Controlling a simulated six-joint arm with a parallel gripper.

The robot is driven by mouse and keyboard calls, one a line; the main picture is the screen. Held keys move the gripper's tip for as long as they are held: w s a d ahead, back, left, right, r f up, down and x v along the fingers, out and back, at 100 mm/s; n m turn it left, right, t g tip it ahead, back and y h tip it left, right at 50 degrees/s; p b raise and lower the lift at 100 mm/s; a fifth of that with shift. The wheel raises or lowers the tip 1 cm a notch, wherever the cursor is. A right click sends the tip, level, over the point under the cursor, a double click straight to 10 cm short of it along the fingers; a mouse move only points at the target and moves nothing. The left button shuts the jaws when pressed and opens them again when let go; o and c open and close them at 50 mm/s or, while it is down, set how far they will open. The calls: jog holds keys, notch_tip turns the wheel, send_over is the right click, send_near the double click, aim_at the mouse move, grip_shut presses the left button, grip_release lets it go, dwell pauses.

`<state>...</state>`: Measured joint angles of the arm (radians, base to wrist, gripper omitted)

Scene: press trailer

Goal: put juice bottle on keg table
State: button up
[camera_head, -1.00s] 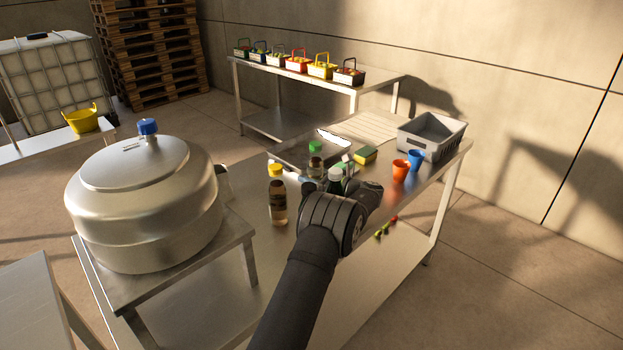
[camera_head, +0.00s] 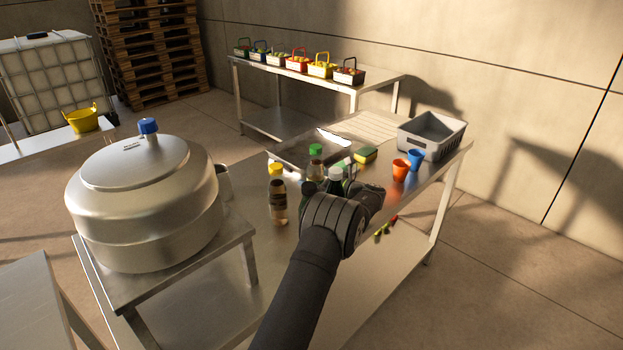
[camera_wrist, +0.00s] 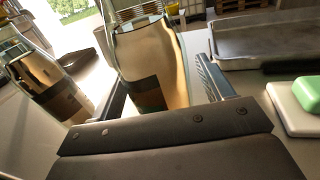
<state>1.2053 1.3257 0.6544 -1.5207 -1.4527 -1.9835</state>
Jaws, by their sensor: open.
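A bottle of amber liquid with a yellow cap (camera_head: 277,196) stands upright on the steel work table (camera_head: 440,185). A second amber bottle (camera_wrist: 48,88) stands left of the fingers. The keg table (camera_head: 180,277) is at the left, with the large metal keg (camera_head: 140,205) on it.
A metal mug (camera_head: 223,183) stands beside the keg. A green block (camera_wrist: 300,100) lies right of my gripper.

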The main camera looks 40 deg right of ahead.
aim_at(312, 168)
jog(key=v, duration=1.1)
jog(key=shift+s, duration=0.1)
jog(key=x, duration=1.2)
jog(key=shift+r, duration=1.7)
